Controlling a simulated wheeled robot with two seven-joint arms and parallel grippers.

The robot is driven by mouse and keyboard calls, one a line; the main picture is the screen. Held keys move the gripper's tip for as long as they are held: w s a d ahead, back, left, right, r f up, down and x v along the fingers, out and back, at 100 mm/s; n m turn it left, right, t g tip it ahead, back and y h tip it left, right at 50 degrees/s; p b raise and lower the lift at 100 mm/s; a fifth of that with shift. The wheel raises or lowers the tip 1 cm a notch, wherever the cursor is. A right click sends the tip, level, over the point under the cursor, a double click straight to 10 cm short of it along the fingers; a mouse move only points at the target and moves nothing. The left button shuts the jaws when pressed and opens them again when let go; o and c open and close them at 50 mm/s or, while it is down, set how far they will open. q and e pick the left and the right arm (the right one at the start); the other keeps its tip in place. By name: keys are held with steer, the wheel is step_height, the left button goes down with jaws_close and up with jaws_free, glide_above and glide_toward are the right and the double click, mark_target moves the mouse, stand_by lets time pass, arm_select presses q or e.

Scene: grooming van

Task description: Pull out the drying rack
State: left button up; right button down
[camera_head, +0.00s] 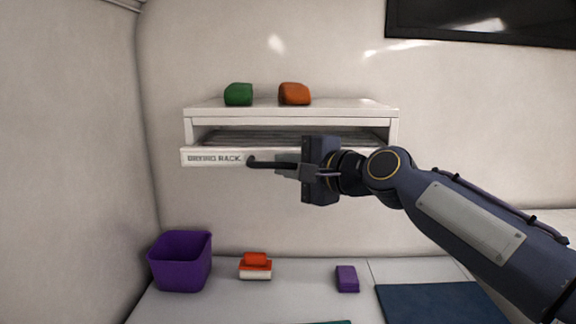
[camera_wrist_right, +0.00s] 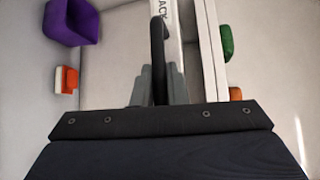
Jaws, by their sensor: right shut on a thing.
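The drying rack (camera_head: 214,158) is a white labelled drawer front in a white wall-mounted housing (camera_head: 290,110). Its front stands a little forward of the housing, and a dark gap with grey slats shows above it. A dark handle (camera_head: 262,161) runs along the front. My right gripper (camera_head: 292,170) is shut on the handle, coming from the right. In the right wrist view the handle (camera_wrist_right: 158,50) passes between the grey fingers (camera_wrist_right: 157,88), beside the white rack front (camera_wrist_right: 174,60). Part of the front is hidden behind my gripper. My left gripper is not in view.
A green item (camera_head: 238,94) and an orange item (camera_head: 294,94) lie on top of the housing. Below, the counter (camera_head: 215,305) holds a purple bin (camera_head: 180,262), a red and white brush-like item (camera_head: 255,266), a purple block (camera_head: 347,279) and a dark blue mat (camera_head: 440,303).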

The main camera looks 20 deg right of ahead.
steer(key=s+a, duration=0.3)
steer(key=s, duration=1)
steer(key=shift+a+b, duration=0.4)
steer(key=c, duration=1.5)
jaws_free()
steer(key=shift+o, duration=0.2)
steer(key=b+v, duration=0.1)
steer(key=v, duration=0.7)
steer(key=shift+b, duration=0.35)
